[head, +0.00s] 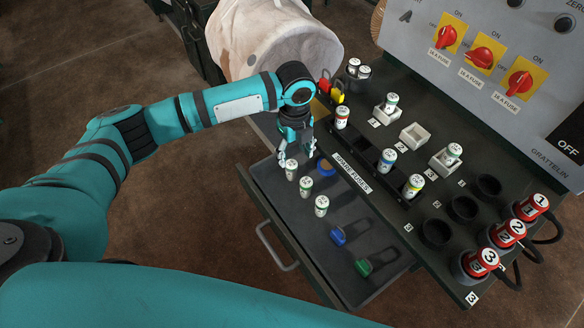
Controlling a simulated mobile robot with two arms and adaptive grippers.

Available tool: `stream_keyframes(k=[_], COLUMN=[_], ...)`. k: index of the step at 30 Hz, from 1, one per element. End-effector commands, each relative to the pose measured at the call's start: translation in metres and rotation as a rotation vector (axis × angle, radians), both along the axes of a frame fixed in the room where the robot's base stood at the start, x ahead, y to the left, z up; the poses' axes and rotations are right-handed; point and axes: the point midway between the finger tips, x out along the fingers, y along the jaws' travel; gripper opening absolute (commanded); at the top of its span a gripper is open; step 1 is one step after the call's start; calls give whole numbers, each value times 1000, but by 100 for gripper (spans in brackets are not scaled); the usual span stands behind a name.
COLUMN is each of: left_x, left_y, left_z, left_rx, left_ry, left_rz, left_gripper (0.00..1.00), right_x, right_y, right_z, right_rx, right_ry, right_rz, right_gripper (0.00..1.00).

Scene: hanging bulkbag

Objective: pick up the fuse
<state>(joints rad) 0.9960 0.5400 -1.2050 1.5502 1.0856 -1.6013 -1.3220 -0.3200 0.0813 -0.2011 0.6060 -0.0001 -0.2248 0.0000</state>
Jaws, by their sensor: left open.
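My left gripper (295,152) points down over the far left end of an open drawer (358,282). It is open, with its fingertips close to the top of a white fuse (291,170). I cannot tell whether they touch it. Two more white fuses with green markings, one in the middle (306,187) and one nearer (321,206), stand in the same row. Other fuses stand on the bench: one with an orange-marked top (342,118), one with a blue top (387,161) and one with a yellow-green top (413,186). My right gripper is out of view.
Fuse sockets (414,136), red numbered plugs (507,232) and a switch panel (480,55) are at the right. A white bag (262,38) hangs behind my left arm.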

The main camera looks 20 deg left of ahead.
Motion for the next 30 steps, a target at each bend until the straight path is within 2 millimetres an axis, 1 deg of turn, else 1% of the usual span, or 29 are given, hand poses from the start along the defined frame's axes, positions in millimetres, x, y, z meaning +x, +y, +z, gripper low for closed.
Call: stream_keyframes(k=[1, 3, 5, 7, 11, 15, 19, 24, 25, 30], left_x=[0, 0, 0, -1, -5, -5, -5, -5, -5, -5], left_y=[0, 0, 0, 1, 5, 5, 5, 5, 5, 5], left_z=[-5, -9, -11, -17, -35, -55, -62, -62, -62, -62], left_rx=[1, 1, 1, 1, 2, 1, 0, 0, 0, 0], left_ry=[1, -1, -1, 1, 2, 1, -2, -2, -2, -1], left_rz=[0, -1, 0, 1, 2, 0, 0, 0, 0, 0], left_gripper=[55, 55, 55, 55, 55, 55, 55, 55, 54, 32], right_x=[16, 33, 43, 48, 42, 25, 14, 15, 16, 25], right_y=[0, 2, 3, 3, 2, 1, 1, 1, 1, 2], right_z=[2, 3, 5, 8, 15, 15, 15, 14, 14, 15], right_rx=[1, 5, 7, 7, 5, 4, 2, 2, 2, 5], right_ry=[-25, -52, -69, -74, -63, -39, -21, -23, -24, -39], right_rz=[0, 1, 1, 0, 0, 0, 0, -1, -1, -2], right_gripper=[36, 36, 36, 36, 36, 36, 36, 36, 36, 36])
